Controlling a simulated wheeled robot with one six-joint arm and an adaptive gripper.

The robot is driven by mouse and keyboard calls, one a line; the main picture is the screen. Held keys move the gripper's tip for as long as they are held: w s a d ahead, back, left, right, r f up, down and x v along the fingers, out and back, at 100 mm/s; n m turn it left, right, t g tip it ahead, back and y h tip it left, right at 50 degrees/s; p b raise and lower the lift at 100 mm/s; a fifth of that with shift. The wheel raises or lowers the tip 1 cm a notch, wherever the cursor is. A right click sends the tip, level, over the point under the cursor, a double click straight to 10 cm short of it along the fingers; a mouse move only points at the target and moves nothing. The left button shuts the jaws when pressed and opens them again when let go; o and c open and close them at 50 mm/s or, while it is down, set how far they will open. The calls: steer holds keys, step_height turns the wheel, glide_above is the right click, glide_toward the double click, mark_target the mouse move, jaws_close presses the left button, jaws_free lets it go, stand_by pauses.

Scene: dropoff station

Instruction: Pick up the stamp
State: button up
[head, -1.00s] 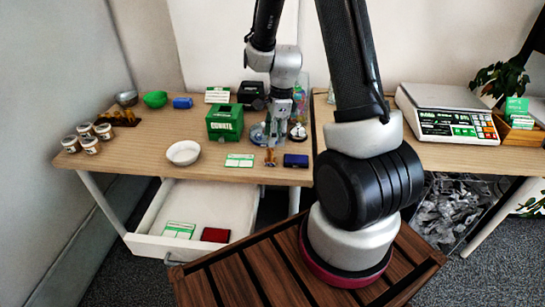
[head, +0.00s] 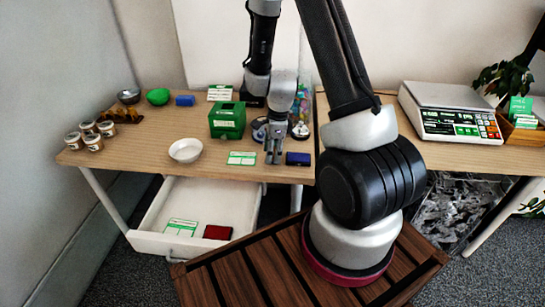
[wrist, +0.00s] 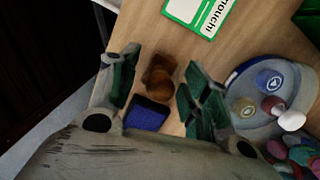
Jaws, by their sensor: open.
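The stamp, a small brown wooden piece (wrist: 158,78), stands near the table's front edge. In the wrist view it shows between my two fingers, slightly blurred. My gripper (wrist: 161,66) is open around it, with a gap on both sides. In the head view my gripper (head: 274,157) points down at the front edge and hides the stamp. A dark blue pad (head: 298,159) lies just right of the gripper; it also shows in the wrist view (wrist: 146,114), close beside the stamp.
A green-white card (head: 241,158) lies left of the gripper, a white bowl (head: 186,150) further left. A green box (head: 227,120) stands behind. A round grey-blue holder (wrist: 255,125) with coloured pieces is close to one finger. An open drawer (head: 190,207) juts out below.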

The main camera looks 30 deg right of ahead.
jaws_close()
step_height(320, 180, up, 10)
steer(key=shift+r, duration=0.1)
stand_by(0.5)
